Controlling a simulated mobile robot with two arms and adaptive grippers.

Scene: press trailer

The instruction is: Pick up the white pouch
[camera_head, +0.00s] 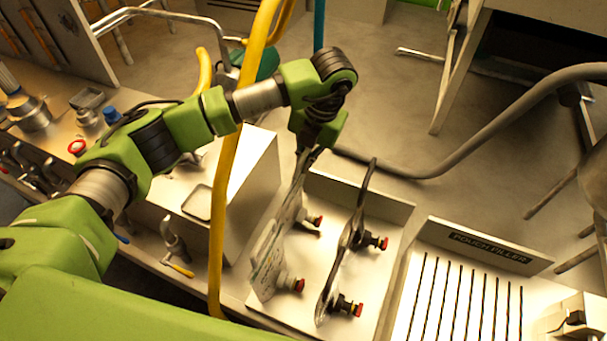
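A white pouch (272,252) stands on edge in a pale tray, seen nearly edge-on, with red-tipped fittings beside it. My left gripper (306,157) points down at the top of this pouch, its fingers at or around the upper edge. I cannot tell whether the fingers are closed on it. A second, darker pouch (340,265) stands to the right in the same tray, apart from the gripper, also with red-tipped fittings beside it. My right gripper is not in view.
The pale tray (385,210) holds both pouches. A slotted panel labelled "POUCH FILLER" (490,247) is to its right. A yellow hose (222,215) hangs left of the gripper before a white box (262,165). A grey hose (480,140) curves behind. Jars and fittings (30,115) crowd the left.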

